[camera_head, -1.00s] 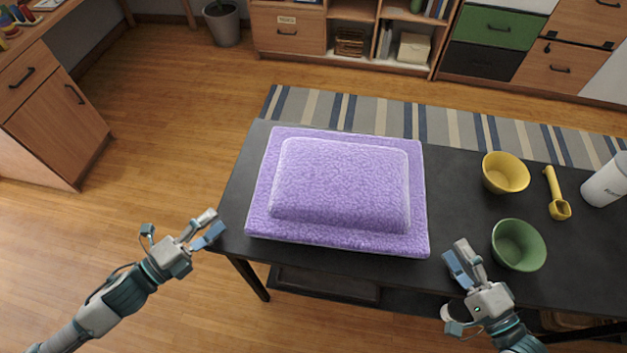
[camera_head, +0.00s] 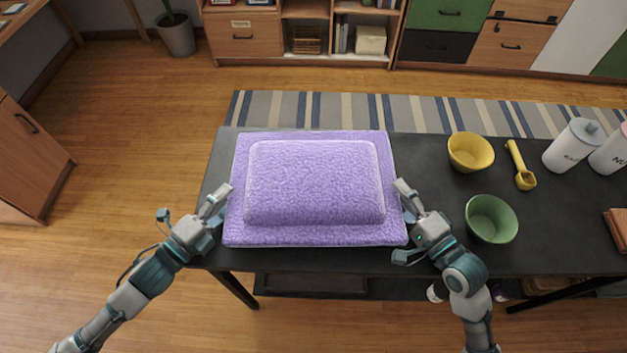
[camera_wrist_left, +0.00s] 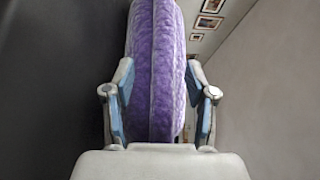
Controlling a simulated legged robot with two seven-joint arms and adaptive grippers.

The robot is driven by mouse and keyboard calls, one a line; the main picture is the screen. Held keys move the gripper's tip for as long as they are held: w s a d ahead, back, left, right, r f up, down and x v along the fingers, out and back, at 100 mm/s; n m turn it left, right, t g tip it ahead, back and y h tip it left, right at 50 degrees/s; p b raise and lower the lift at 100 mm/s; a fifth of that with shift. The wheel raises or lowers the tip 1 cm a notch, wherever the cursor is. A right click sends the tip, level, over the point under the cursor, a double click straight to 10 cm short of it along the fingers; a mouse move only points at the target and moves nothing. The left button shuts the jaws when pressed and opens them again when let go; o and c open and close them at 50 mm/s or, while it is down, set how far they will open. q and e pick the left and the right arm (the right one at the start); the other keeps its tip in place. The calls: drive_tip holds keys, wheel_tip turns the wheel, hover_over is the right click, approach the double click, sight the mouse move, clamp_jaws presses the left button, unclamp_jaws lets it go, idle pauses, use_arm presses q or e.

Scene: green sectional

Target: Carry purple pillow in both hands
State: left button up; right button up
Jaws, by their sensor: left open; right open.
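The purple pillow (camera_head: 315,185) lies flat on the dark table (camera_head: 440,255), near its left end. My left gripper (camera_head: 218,203) is at the pillow's left edge, its fingers pointing at that edge. In the left wrist view the pillow (camera_wrist_left: 153,70) stands edge-on between the two open fingers (camera_wrist_left: 160,110), with a finger on each side. My right gripper (camera_head: 405,203) is open at the pillow's right edge, close to its lower right corner. Whether either gripper touches the pillow is hard to tell.
A yellow bowl (camera_head: 471,152), a green bowl (camera_head: 491,218), a yellow scoop (camera_head: 521,166) and a white canister (camera_head: 572,145) stand on the table right of the pillow. The green bowl is near my right arm. Wooden floor is open on the left.

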use_arm(q)
drive_tip(key=shift+w+d, duration=0.25)
drive_tip(key=shift+w, duration=0.1)
use_arm(e)
drive_tip(key=shift+w+a, duration=0.35)
drive_tip(key=shift+w, duration=0.05)
use_arm(q)
clamp_jaws()
use_arm(e)
clamp_jaws()
drive_tip(key=shift+r, duration=0.1)
